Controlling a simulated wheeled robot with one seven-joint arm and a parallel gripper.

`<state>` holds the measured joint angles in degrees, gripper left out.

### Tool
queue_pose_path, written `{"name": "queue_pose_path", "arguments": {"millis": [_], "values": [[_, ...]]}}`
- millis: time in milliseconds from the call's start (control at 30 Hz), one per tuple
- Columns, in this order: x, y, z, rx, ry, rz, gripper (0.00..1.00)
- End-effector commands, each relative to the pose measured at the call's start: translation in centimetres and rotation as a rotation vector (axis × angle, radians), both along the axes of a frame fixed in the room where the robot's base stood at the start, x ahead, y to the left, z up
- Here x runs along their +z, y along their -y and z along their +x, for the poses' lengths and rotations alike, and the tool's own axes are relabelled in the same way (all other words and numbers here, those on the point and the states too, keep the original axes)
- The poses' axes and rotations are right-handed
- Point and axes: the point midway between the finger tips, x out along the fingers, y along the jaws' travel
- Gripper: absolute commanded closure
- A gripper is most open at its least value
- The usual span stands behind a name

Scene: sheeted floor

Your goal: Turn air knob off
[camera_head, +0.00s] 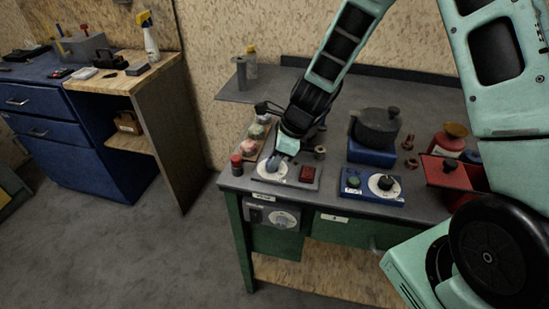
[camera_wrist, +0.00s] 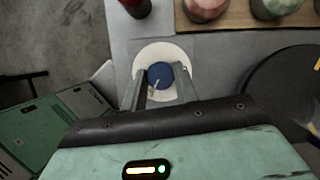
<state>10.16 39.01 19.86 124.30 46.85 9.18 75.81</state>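A round blue knob (camera_wrist: 160,75) with a pale pointer mark sits on a white disc (camera_wrist: 160,52) in the wrist view. In the head view the white dial (camera_head: 271,168) lies on a grey plate near the workbench's front left corner. My gripper (camera_wrist: 160,88) is open, with one finger on each side of the knob's near side. Small gaps show between fingers and knob; I cannot tell whether either touches it. In the head view my gripper (camera_head: 279,157) points down just above the dial and partly hides it. The dial's lettering is too small to read.
A red switch (camera_head: 307,174) is right of the dial, and a blue box with knobs (camera_head: 372,188) further right. A red-capped jar (camera_head: 237,165) and a wooden rack of coloured balls (camera_head: 253,142) stand close by. A dark pot (camera_head: 377,127) is behind.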

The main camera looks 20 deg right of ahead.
Motion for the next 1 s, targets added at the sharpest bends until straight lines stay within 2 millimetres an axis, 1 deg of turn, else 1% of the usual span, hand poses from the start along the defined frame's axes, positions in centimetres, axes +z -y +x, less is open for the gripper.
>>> {"name": "queue_pose_path", "arguments": {"millis": [267, 467, 667, 1000], "values": [[0.08, 0.02, 0.00, 0.017, 0.000, 0.000, 0.93], [0.23, 0.06, 0.07, 0.095, -0.001, 0.000, 0.93], [0.35, 0.09, 0.17, 0.243, -0.001, 0.000, 0.93], [0.26, 0.09, 0.35, 0.567, -0.001, -0.002, 0.93]]}}
